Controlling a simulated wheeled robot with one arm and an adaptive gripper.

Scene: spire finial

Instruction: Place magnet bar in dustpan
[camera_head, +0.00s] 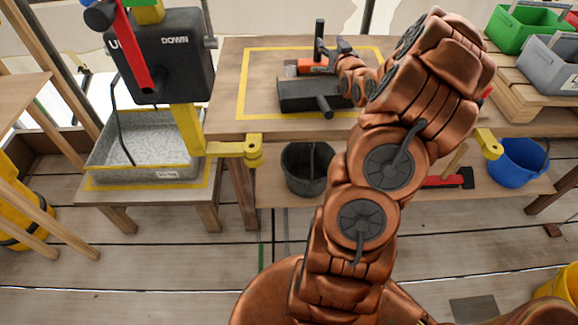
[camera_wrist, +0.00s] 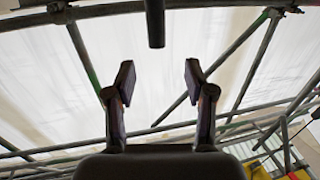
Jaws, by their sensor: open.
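A black dustpan (camera_head: 305,93) lies on the workbench inside a yellow outline, its short dark handle toward the front right. Just behind it is an orange bar with a pale end (camera_head: 316,65), likely the magnet bar. A dark upright post (camera_head: 320,32) stands behind it; whether they are joined I cannot tell. My gripper (camera_head: 343,47) is close to the right of the bar, its dark fingers small and partly hidden by my copper wrist. In the wrist view my gripper (camera_wrist: 158,78) is open with nothing between its fingers. A dark rod (camera_wrist: 155,22) shows beyond them at the top.
The workbench (camera_head: 228,120) has clear room left of the dustpan. Green (camera_head: 525,28) and grey (camera_head: 552,65) bins stand at the right. A black bucket (camera_head: 308,168) is below.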

